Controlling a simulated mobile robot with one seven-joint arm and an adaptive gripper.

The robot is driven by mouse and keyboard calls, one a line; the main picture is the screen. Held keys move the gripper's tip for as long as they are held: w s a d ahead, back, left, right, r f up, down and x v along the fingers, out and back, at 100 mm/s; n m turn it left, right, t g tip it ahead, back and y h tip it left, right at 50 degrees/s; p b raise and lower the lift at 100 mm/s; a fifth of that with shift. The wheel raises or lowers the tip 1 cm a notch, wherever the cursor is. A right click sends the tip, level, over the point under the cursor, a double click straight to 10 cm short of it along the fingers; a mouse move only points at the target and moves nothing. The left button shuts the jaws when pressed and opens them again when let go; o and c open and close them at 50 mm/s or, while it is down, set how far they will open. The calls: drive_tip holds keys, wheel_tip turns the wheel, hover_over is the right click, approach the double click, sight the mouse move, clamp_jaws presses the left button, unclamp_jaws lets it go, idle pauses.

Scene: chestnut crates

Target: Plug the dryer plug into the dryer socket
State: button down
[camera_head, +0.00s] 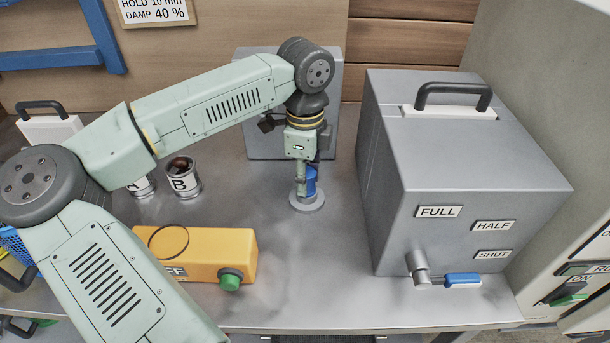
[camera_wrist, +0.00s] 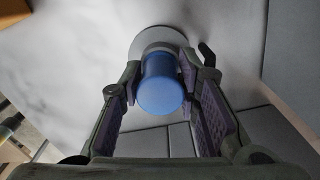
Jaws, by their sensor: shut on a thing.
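My gripper (camera_head: 306,180) is shut on a blue cylindrical piece, which I take to be the dryer plug (camera_head: 312,178), over the middle of the metal counter. In the wrist view the blue plug (camera_wrist: 160,97) is between the two fingers. A round grey disc (camera_head: 308,203) is at its lower end, and the disc also shows in the wrist view (camera_wrist: 150,37). I cannot tell whether the disc is part of the plug or a separate base. I cannot make out the dryer socket in either view.
A large grey box (camera_head: 480,165) with FULL, HALF and SHUT labels and a blue-levered tap (camera_head: 462,280) stands right. A yellow box (camera_head: 205,257) with a green knob is front left. Tins (camera_head: 184,180) stand behind it. A grey box (camera_head: 262,125) is behind my gripper.

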drive_tip(key=shift+r, duration=0.65)
idle(0.4)
drive_tip(key=c, duration=1.7)
unclamp_jaws()
clamp_jaws()
drive_tip(key=shift+r+p, duration=0.65)
drive_tip(key=shift+r, duration=1.2)
